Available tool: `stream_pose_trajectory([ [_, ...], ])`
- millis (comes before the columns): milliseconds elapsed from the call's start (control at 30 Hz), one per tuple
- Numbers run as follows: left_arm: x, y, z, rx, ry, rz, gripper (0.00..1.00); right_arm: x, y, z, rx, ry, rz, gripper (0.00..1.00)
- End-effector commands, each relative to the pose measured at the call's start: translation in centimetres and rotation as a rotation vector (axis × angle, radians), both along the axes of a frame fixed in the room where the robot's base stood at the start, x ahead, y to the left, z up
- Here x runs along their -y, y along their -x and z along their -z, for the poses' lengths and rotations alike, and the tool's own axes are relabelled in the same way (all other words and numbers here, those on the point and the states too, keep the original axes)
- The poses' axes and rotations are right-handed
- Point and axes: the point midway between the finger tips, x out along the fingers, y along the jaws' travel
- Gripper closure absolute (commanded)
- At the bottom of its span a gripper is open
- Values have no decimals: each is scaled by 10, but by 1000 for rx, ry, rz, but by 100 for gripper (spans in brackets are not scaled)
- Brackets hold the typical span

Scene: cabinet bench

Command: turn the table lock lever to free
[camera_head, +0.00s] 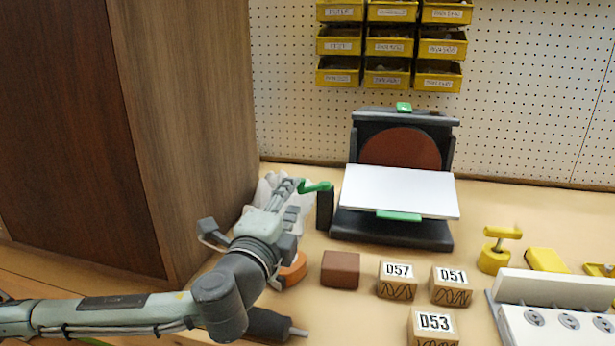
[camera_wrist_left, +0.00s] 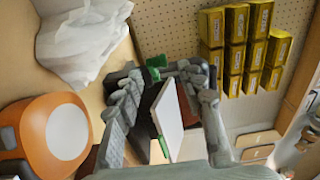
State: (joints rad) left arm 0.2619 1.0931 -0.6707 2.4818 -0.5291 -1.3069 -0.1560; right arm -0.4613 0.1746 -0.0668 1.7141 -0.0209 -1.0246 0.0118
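A black disc sander with a reddish-brown disc (camera_head: 400,148) stands on the bench, with a white tilted table (camera_head: 400,191) in front of the disc. A green lever (camera_head: 317,187) sticks out to the left from a black post at the table's left side. My left gripper (camera_head: 287,188) is just left of the lever, its tips close to the lever's end. In the left wrist view the fingers (camera_wrist_left: 160,78) stand apart, with a green part (camera_wrist_left: 156,66) and the white table (camera_wrist_left: 168,120) seen between and beyond them. I cannot tell whether a finger touches the lever. My right gripper is not in view.
A tall wooden cabinet (camera_head: 185,130) stands close on the left. A white plastic bag (camera_wrist_left: 85,42) and an orange round item (camera_wrist_left: 45,140) lie near the gripper. A brown block (camera_head: 340,270) and labelled wooden blocks (camera_head: 397,288) lie in front. Yellow bins (camera_head: 389,45) hang behind.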

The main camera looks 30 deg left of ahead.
Motion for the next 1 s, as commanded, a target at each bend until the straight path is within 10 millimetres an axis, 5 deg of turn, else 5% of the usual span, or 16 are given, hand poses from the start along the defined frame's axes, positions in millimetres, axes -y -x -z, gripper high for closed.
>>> stream_pose_trajectory([
  [167,-4,-18,1,5,2,-2,61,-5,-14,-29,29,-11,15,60],
  [600,-20,-92,-2,1,2,-2,61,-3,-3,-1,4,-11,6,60],
  [1000,-23,-104,0,-1,1,0,61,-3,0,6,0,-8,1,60],
])
